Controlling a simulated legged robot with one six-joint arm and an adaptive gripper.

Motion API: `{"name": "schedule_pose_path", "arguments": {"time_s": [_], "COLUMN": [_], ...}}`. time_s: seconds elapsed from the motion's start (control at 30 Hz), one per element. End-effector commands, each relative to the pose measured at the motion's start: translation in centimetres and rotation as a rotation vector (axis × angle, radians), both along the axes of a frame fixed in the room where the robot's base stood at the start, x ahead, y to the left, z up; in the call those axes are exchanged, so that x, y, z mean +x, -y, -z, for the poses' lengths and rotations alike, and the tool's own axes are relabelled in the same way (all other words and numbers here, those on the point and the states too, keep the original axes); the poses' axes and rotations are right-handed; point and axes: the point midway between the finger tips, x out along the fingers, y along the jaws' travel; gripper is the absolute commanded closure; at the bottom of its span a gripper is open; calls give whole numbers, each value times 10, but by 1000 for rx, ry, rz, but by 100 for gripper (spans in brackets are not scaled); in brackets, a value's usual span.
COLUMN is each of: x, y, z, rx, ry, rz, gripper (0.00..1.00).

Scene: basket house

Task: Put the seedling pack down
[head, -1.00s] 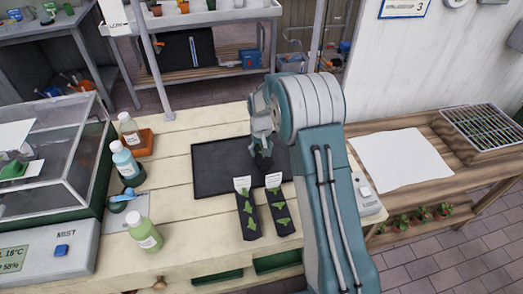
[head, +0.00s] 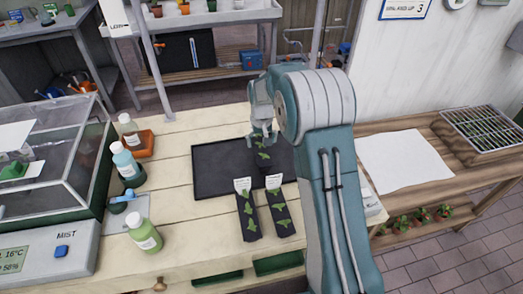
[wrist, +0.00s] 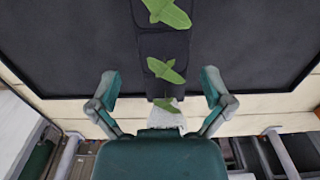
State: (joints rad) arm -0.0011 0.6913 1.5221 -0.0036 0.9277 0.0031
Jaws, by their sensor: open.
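A black seedling pack (head: 264,164) with green leaves lies on the dark tray (head: 212,174) on the bench. It also shows in the wrist view (wrist: 163,46), with several leaves and a white label at its near end. My gripper (head: 263,138) is over the far end of this pack. In the wrist view my gripper (wrist: 159,88) has its fingers spread wide on either side of the pack, with clear gaps. Two more seedling packs, a left one (head: 249,220) and a right one (head: 280,214), lie at the tray's front edge with white labels.
Several bottles (head: 124,160) and a glass-sided box (head: 50,155) stand on the left. A white sheet (head: 405,163) and a gridded tray (head: 484,128) lie on the right-hand bench.

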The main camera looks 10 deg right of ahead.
Motion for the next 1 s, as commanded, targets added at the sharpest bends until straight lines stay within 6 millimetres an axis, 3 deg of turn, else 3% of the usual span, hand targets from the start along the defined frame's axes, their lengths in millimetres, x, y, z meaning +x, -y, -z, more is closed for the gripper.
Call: {"name": "schedule_pose_path", "arguments": {"time_s": [0.1,0.3,0.57,1.0], "x": [1,1,-4,-71], "y": [0,0,0,0], "z": [-27,-61,-81,-164], "rx": [0,0,0,1], "ry": [5,2,8,123], "rz": [1,0,0,0], "gripper": [0,0,0,0]}}
